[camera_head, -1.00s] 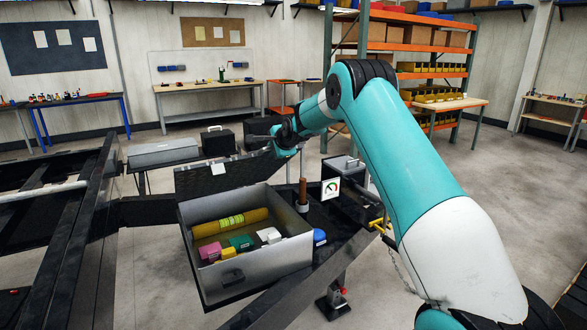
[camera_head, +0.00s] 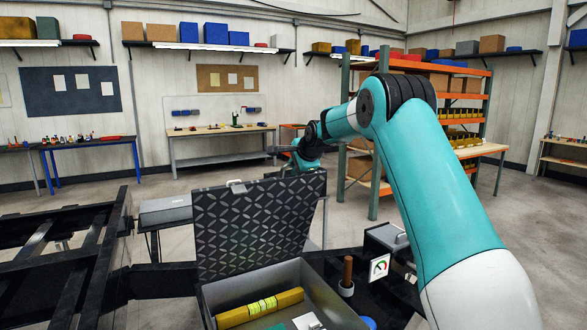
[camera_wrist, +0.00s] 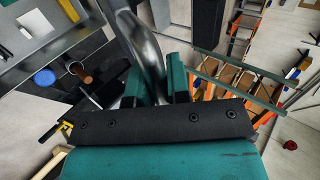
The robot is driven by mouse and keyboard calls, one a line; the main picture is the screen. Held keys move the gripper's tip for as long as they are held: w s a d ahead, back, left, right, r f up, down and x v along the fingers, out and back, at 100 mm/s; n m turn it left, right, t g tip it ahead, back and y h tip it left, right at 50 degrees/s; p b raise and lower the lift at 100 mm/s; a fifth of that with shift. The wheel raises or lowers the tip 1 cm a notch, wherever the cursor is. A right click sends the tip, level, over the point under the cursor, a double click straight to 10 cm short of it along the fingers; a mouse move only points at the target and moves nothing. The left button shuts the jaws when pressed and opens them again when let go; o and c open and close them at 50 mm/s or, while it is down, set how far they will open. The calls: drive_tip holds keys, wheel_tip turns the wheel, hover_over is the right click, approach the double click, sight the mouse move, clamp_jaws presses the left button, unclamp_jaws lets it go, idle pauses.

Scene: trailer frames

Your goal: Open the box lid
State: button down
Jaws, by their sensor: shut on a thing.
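The grey metal box (camera_head: 325,302) is at the bottom centre of the head view. Its dark diamond-plate lid (camera_head: 255,225) stands raised, close to upright, with a small latch (camera_head: 236,186) on its top edge. My gripper (camera_head: 299,162) is at the lid's upper right edge, partly hidden behind it. In the wrist view my gripper (camera_wrist: 156,80) has its teal fingers on either side of a curved metal handle (camera_wrist: 146,45), shut on it. Inside the box lie a yellow level (camera_head: 260,307) and a white item (camera_head: 307,321); the lower contents are cut off.
A brown-handled tool (camera_head: 347,272), a gauge card (camera_head: 379,268) and a grey case (camera_head: 388,238) stand right of the box. A blue round thing (camera_head: 368,323) is beside it. Black frame beams (camera_head: 60,250) fill the left. Workbenches and orange shelving stand behind.

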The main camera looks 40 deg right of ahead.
drive_tip(key=shift+w+a+f, duration=0.3)
drive_tip(key=shift+f, duration=0.25)
drive_tip(key=c, duration=1.1)
unclamp_jaws()
drive_tip(key=shift+s, duration=0.1)
drive_tip(key=shift+s+r+b, duration=0.3)
drive_tip(key=shift+s+b, duration=0.05)
drive_tip(key=shift+b, duration=0.2)
drive_tip(key=w+r+b+v, duration=0.1)
drive_tip(key=b+v, duration=0.4)
drive_tip(key=v, duration=1.2)
drive_tip(key=shift+s+d+r+b, duration=0.15)
drive_tip(key=shift+d+r+b, duration=0.05)
drive_tip(key=shift+d+b, duration=0.2)
